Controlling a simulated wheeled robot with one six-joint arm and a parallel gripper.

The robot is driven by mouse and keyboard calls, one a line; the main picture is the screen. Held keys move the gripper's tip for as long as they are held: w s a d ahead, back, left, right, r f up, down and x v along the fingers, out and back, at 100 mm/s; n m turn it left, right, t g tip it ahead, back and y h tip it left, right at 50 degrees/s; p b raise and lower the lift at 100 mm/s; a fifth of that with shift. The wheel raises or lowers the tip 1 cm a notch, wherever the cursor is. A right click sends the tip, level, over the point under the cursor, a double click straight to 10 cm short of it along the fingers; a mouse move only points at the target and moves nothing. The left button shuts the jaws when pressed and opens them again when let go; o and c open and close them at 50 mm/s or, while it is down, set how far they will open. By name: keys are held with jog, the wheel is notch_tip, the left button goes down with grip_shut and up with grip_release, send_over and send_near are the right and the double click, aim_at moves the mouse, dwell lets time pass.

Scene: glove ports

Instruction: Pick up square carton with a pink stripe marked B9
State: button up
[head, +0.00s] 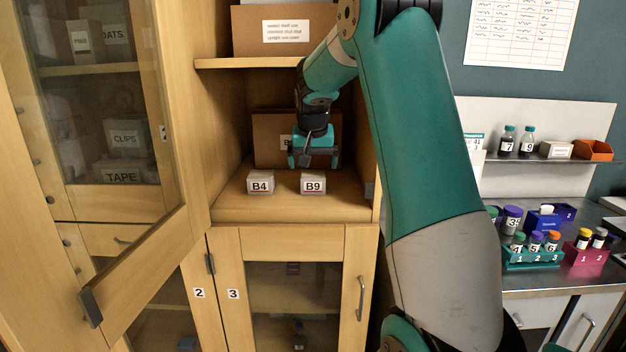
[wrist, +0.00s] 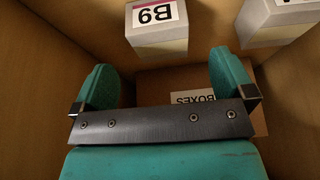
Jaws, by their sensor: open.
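The square carton marked B9 (head: 313,183) stands upright on the cupboard shelf, near its front, right of the carton marked B4 (head: 260,184). In the wrist view B9 (wrist: 158,38) lies top centre, its label showing a pink stripe beside the marking. My gripper (head: 314,158) is inside the cupboard, above and apparently a little behind B9. In the wrist view my gripper (wrist: 162,78) has its two teal fingers spread wide with nothing between them. B9 appears beyond the fingertips, untouched. No pink stripe on B9 can be made out in the head view.
A large brown box (head: 270,140) stands behind the cartons; its label reads BOXES in the wrist view. The upper shelf (head: 250,63) and cupboard side walls enclose the gripper. A glass door (head: 160,270) stands open at left. Vials and racks (head: 532,257) are on the right counter.

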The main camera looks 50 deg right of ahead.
aim_at(313, 175)
jog(key=p+x, duration=0.1)
jog(key=x, duration=0.4)
jog(key=shift+w+d, duration=0.1)
jog(key=shift+d, duration=0.1)
jog(key=c, duration=1.1)
jog(key=shift+o, duration=0.2)
